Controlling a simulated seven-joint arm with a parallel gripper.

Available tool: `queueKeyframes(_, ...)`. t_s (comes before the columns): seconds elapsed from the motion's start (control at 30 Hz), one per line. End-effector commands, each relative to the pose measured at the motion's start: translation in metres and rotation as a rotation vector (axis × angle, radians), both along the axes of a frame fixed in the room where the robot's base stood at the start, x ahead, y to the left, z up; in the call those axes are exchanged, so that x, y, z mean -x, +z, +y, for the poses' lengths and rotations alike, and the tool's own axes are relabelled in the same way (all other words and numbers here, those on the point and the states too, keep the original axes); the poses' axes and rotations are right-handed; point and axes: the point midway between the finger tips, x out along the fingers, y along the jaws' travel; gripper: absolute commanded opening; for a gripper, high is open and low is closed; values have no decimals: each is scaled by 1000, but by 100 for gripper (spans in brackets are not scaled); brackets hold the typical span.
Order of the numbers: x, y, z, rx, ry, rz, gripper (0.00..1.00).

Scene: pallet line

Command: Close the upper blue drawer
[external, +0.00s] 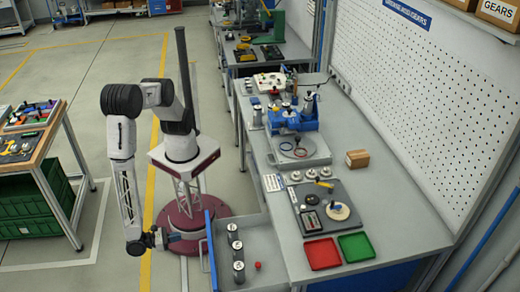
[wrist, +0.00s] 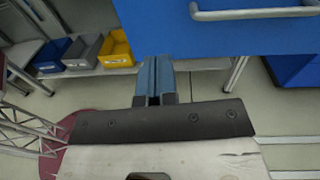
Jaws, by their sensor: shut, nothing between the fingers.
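The upper blue drawer stands pulled out from the workbench, its blue front (external: 211,252) facing left in the external view. Several grey metal cylinders (external: 238,250) and a small red piece (external: 258,266) are in it. My gripper (external: 171,238) is low, on the outer side of the drawer front. In the wrist view the blue front (wrist: 215,35) fills the upper right, with a metal handle (wrist: 250,13). There my gripper's fingers (wrist: 155,75) are together and empty, by the lower edge of the front. I cannot tell whether they touch it.
The workbench (external: 270,235) carries a red tray (external: 321,254), a green tray (external: 356,247) and tools. Blue, grey and yellow bins (wrist: 115,48) sit on a low shelf in the wrist view. A side table (external: 45,140) with green crates stands at left. Floor between is open.

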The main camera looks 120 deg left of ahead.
Motion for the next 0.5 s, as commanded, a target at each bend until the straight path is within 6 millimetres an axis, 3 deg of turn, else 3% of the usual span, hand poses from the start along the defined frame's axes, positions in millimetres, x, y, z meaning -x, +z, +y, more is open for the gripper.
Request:
queueKeyframes(0.2, 13, -22, -20, -51, -68, -6, 0)
queueKeyframes(0.5, 15, -25, -22, -58, -78, -7, 0)
